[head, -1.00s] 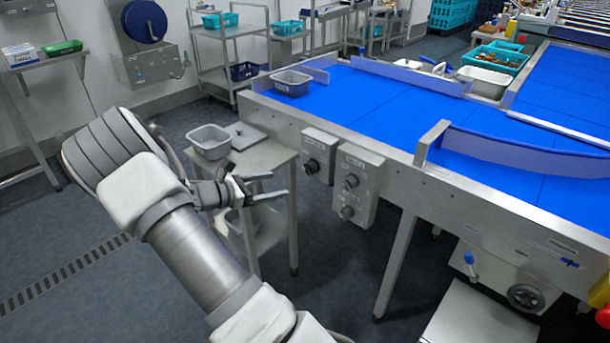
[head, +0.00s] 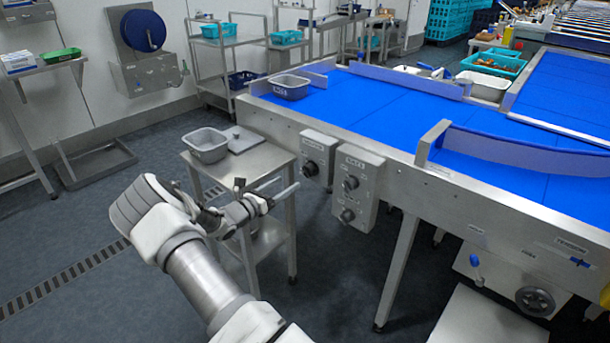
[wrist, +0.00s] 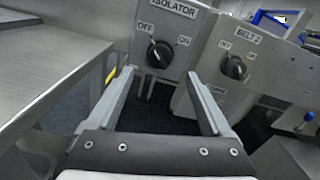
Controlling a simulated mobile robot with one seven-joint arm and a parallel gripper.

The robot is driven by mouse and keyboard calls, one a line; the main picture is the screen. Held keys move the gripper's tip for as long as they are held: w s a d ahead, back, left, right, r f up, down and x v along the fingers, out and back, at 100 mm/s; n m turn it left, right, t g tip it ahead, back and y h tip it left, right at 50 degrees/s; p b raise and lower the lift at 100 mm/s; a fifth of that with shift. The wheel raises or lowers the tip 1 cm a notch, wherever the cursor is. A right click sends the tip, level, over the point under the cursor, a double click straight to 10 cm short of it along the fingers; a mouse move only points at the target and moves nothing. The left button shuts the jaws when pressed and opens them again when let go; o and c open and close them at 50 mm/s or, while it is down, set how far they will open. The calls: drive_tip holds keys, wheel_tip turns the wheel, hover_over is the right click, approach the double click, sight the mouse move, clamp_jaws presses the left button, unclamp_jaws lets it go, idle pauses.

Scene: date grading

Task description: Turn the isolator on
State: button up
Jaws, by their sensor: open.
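The isolator (head: 319,157) is a grey box on the front side of the conveyor, left of a second control box. In the wrist view its black rotary knob (wrist: 160,55) sits below the ISOLATOR label, with OFF at upper left and ON at right. The knob's pale mark seems to point up and left, towards OFF. My gripper (head: 268,191) is open and empty, in front of and to the left of the isolator in the head view. In the wrist view my gripper (wrist: 161,74) has its fingers on either side below the knob, apart from it.
A steel side table (head: 265,160) with a grey tub (head: 206,146) is close on the left. The blue conveyor (head: 370,100) lies behind. Open floor lies at lower left.

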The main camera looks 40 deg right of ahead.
sight(304, 172)
drive_tip(key=d, duration=0.3)
drive_tip(key=d+b, duration=0.1)
drive_tip(key=d, duration=0.5)
drive_tip(key=shift+w+d+b, duration=0.35)
drive_tip(key=shift+w+b, duration=0.05)
drive_tip(key=shift+c, duration=0.3)
clamp_jaws()
